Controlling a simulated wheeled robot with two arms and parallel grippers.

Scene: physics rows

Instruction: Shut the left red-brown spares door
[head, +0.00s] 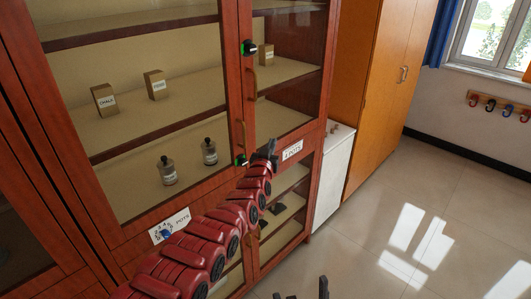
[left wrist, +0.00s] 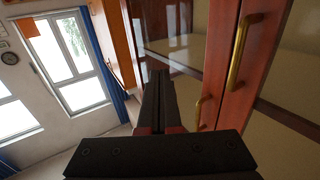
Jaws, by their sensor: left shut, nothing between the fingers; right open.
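A red-brown cabinet with glass doors fills the left of the head view. Its upper left door (head: 234,75) and upper right door (head: 331,60) meet at a middle seam, each with a brass handle; the left handle (head: 243,137) is nearer. I cannot tell whether the left door stands slightly ajar. Small labels (head: 292,150) sit below the glass; I cannot read which says spares. My left gripper (head: 272,148) is shut and empty, just below and right of the left handle. The left wrist view shows its fingers (left wrist: 158,100) beside the door fronts. My right gripper (head: 301,294) is open at the bottom edge.
Boxes (head: 104,99) and dark bottles (head: 168,170) stand on shelves behind the glass. A white low cabinet (head: 333,175) and an orange-brown wardrobe (head: 380,90) stand to the right. The tiled floor (head: 440,190) at right is clear.

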